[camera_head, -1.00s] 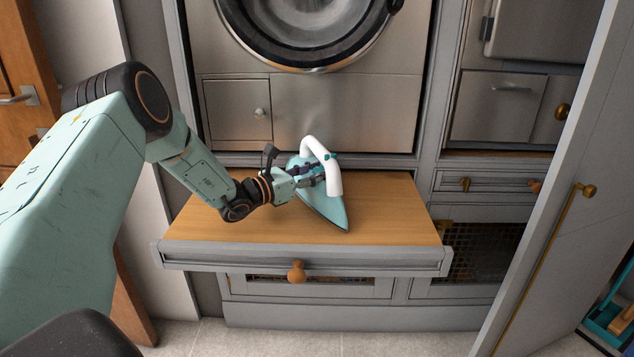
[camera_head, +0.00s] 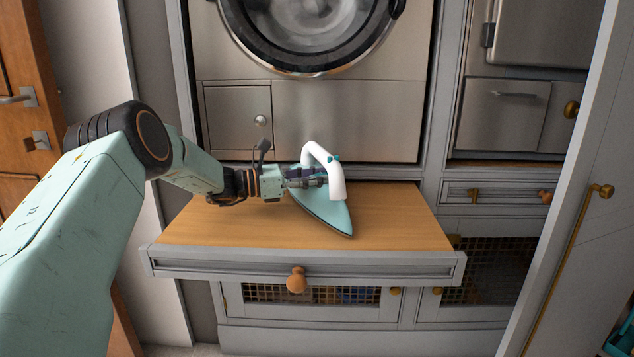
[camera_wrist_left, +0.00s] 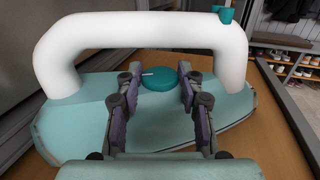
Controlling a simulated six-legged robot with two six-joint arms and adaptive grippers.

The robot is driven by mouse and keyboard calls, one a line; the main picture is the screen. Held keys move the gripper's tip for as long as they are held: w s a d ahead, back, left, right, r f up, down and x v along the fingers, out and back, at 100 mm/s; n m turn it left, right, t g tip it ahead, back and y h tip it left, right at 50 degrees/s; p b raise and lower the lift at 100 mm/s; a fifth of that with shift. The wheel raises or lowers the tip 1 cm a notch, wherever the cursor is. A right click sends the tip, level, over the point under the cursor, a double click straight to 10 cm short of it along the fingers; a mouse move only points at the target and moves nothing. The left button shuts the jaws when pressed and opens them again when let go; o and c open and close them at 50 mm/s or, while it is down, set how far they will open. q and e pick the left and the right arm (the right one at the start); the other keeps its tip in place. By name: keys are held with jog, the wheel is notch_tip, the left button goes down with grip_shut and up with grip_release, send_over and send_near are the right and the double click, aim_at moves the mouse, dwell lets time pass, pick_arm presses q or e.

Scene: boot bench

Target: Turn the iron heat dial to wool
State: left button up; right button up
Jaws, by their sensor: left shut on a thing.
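The iron (camera_head: 333,213) lies on the pull-out wooden board, teal body with its tip toward me and a white arched handle (camera_head: 337,181). My left gripper (camera_head: 322,180) reaches in from the left, under the handle. The left wrist view shows the round teal heat dial (camera_wrist_left: 158,82) on top of the iron's body (camera_wrist_left: 72,120), with a short white mark on its left side. The left gripper's two fingers are shut on the dial, one on each side. Any setting labels are too small or hidden to read. My right gripper is out of view.
The board (camera_head: 230,228) sticks out of the cabinet with a wooden knob (camera_head: 297,279) on its front. A round-windowed machine (camera_head: 350,110) stands behind. An open grey door (camera_head: 575,200) is at right. The board is clear around the iron.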

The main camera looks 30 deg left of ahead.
pick_arm(q)
jog(key=shift+r, duration=0.2)
jog(key=o, duration=0.8)
jog(key=shift+o, duration=0.3)
jog(key=shift+f, duration=0.1)
jog(key=shift+s+a, duration=0.2)
jog(key=v, duration=1.1)
jog(key=shift+s+a, duration=0.15)
jog(key=shift+s, duration=0.05)
